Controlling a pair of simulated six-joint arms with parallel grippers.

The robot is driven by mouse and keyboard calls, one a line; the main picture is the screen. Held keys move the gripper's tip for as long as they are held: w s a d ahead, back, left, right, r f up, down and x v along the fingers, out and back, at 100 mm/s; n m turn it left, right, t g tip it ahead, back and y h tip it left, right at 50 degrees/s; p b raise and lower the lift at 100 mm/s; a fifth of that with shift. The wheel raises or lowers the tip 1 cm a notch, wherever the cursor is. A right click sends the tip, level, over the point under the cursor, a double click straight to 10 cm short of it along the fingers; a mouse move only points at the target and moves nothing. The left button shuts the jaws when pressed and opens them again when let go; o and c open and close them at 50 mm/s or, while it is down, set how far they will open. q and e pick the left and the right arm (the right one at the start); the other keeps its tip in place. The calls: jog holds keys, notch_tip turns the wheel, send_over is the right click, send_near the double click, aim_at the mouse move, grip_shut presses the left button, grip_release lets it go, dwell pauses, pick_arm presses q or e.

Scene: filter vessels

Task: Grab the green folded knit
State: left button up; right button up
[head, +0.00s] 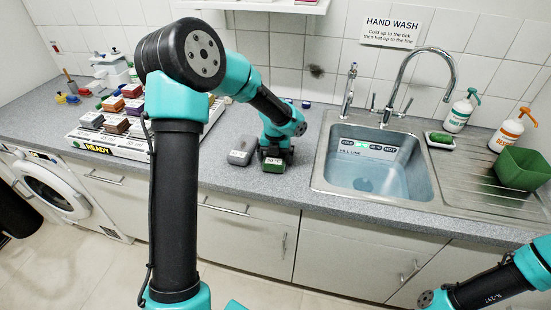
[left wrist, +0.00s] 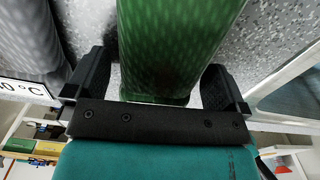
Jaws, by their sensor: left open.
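The green folded knit (head: 273,168) lies on the grey counter left of the sink, with a small white label on its front. My left gripper (head: 275,152) is over it, pointing down. In the left wrist view the green knit (left wrist: 170,50) lies between the two fingers of the left gripper (left wrist: 160,88). The fingers are open, with narrow gaps visible on both sides of the knit. Part of the knit is hidden behind the gripper in the head view. My right arm shows at the lower right, but its gripper is out of view.
A grey folded piece (head: 238,157) lies close left of the green knit. The water-filled sink (head: 320,165) is to the right. A white tray (head: 120,146) with several coloured folded pieces stands at the left. A green tub (head: 522,170) and bottles stand right of the sink.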

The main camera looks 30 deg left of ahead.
dwell(0.3)
pick_arm(q)
jog(key=c, duration=0.8)
jog(key=shift+r, duration=0.15)
jog(key=shift+r, duration=0.95)
jog(key=shift+s+d+r, duration=0.1)
jog(key=shift+s+r, duration=0.05)
jog(key=shift+r, duration=0.65)
jog(key=s+d, duration=0.2)
jog(key=s, duration=0.2)
jog(key=s+d+r, duration=0.1)
jog(key=s+d, duration=0.2)
jog(key=s, duration=0.2)
jog(key=s+d, duration=0.3)
jog(key=s, duration=0.1)
jog(key=shift+s+d+r, duration=0.1)
jog(key=shift+s+r, duration=0.05)
jog(key=shift+s, duration=0.05)
